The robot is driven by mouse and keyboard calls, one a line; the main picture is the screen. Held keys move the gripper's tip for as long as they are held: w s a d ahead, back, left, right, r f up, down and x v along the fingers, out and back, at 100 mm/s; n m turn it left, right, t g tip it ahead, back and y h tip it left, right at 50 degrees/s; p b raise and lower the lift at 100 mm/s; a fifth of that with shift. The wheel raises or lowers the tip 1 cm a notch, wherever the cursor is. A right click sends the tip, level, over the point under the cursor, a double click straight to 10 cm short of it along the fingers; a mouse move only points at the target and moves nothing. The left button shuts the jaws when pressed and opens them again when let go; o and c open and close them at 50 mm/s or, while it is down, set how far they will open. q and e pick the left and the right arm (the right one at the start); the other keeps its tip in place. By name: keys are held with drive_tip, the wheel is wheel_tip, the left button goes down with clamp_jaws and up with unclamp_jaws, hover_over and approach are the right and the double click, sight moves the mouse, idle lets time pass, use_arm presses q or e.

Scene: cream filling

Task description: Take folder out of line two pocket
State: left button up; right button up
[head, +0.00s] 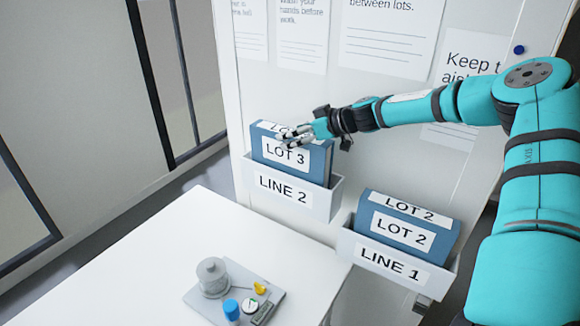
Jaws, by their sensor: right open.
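A blue folder labelled LOT 3 (268,149) stands upright in the white wall pocket labelled LINE 2 (318,203), its upper part showing above the pocket's front. My right gripper (288,138) is open at the folder's top edge, its fingers overlapping the upper edge in the picture. I cannot tell whether the fingers touch the folder. The folder's lower part is hidden inside the pocket. My left gripper is not in view.
A second pocket labelled LINE 1 (345,246), lower right, holds a blue LOT 2 folder (439,241). A white table (215,238) below carries a scale with a clear jar (212,276) and a blue-capped bottle (231,309). Paper notices hang above.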

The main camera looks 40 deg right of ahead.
clamp_jaws()
drive_tip(key=shift+w, duration=0.1)
drive_tip(key=shift+r, duration=0.1)
idle(0.4)
